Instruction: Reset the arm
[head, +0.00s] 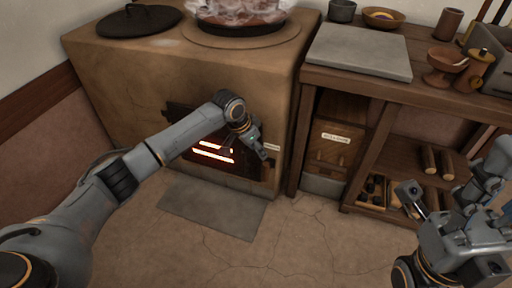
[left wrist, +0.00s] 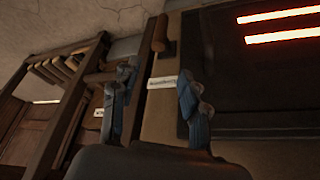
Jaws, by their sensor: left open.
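My left gripper (head: 262,150) is in front of the right edge of the clay stove's (head: 120,75) dark fire door (head: 180,118). In the left wrist view its two fingers (left wrist: 155,108) stand apart with nothing held between them. A small pale label (left wrist: 162,82) on the stove front shows behind the gap. A wooden handle (left wrist: 160,32) shows beyond the fingers, apart from them. Glowing slits (head: 213,152) show in the door, partly behind my left arm. My right gripper (head: 455,200) is at the lower right, in front of the shelves; whether its jaws are open is unclear.
A grey slab (head: 210,208) lies on the floor before the stove. A pan (head: 238,25) steams on top, beside a black lid (head: 139,20). The bench (head: 420,82) at right carries a stone slab (head: 360,50) and bowls. A labelled wooden box (head: 338,120) stands underneath. The front floor is clear.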

